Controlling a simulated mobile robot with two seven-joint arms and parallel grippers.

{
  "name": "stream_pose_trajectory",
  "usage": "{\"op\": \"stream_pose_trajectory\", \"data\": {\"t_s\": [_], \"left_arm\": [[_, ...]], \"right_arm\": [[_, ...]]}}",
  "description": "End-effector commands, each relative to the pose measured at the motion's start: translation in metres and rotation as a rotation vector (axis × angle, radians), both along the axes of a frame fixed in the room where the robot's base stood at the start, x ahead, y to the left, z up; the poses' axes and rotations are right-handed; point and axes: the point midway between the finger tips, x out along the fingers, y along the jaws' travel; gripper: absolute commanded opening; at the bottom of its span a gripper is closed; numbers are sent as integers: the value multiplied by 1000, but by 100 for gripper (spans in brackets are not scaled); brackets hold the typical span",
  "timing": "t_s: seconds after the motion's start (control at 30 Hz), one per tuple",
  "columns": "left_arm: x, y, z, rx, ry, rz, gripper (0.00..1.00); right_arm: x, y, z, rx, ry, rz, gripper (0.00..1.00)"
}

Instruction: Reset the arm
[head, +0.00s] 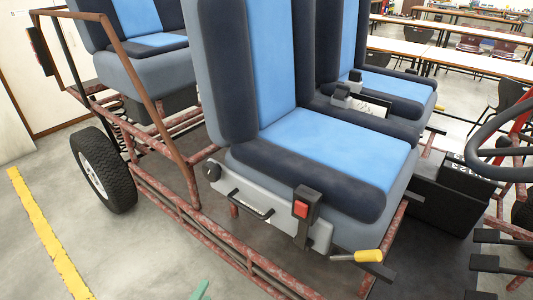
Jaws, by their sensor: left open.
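Only a small teal tip of my left gripper (201,290) shows, at the bottom edge of the head view left of centre. The rest of it is cut off by the frame. It is open, and I see nothing held at the visible tip. It appears in front of the kart chassis's rusty red tube frame (160,190); I cannot tell the gap between them. My right gripper is not in view.
A blue and black seat (330,145) fills the middle, with a red buckle (301,209) and yellow-gripped lever (368,256) on its near side. A wheel (103,170) stands left, a steering wheel (500,125) right. Floor is clear at lower left, by a yellow line (45,235).

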Motion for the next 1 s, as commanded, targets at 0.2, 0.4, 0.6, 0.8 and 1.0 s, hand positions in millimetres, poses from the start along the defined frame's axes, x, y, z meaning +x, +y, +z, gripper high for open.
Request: {"op": "stream_pose_trajectory", "data": {"t_s": [0.2, 0.4, 0.6, 0.8, 1.0], "left_arm": [[-37, 21, -3, -635, 409, 297, 50], [-74, 30, -18, -1075, 649, 587, 50], [-91, 33, -28, -1265, 736, 733, 50], [-92, 33, -31, -1282, 742, 745, 50], [-92, 33, -30, -1281, 741, 744, 50]], "right_arm": [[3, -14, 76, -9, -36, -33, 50], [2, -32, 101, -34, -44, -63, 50], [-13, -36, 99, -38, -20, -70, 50], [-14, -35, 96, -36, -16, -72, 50], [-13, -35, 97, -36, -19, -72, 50]]}}
